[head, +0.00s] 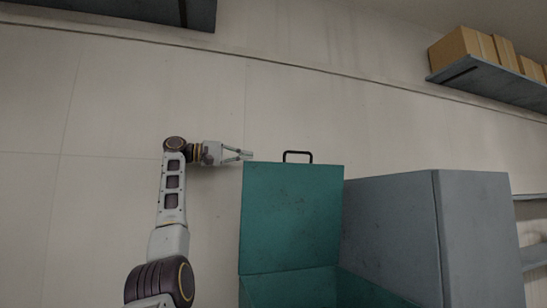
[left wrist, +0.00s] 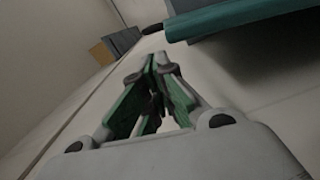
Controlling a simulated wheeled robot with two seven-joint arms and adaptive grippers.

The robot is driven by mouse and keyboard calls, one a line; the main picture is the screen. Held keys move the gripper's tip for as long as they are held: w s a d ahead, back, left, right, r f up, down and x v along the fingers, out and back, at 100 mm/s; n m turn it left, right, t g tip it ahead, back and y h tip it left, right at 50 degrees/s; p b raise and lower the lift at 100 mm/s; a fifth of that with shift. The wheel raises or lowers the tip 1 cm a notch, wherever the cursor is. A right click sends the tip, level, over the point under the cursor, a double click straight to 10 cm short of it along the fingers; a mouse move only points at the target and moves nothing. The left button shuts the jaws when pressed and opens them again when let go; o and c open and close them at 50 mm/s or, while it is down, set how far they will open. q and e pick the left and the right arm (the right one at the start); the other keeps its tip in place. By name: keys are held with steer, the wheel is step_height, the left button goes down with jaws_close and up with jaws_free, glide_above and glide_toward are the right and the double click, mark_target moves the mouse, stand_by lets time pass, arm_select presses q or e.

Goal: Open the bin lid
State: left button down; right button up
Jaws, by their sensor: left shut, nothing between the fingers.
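The teal bin lid (head: 292,215) stands upright, raised from the teal bin (head: 350,292), whose inside shows below it. A dark handle (head: 298,153) sits on the lid's top edge. My left gripper (head: 248,155) is just left of the lid's upper left corner, apart from the handle. Its fingers (left wrist: 155,85) are shut with nothing between them. In the left wrist view, a teal edge (left wrist: 235,15) that looks like the lid crosses the upper right, beyond the fingertips. My right gripper is not in view.
A grey cabinet (head: 390,225) stands right beside the bin. A wall shelf (head: 490,78) with cardboard boxes (head: 470,48) is at the upper right, and another dark shelf (head: 130,10) is at the upper left. The wall area left of my left arm is clear.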

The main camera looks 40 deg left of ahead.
arm_select(q)
steer(key=shift+w, duration=0.1)
steer(key=p+x, duration=0.1)
steer(key=x, duration=0.9)
steer(key=shift+p, duration=0.3)
steer(key=shift+d, duration=0.1)
stand_by(0.3)
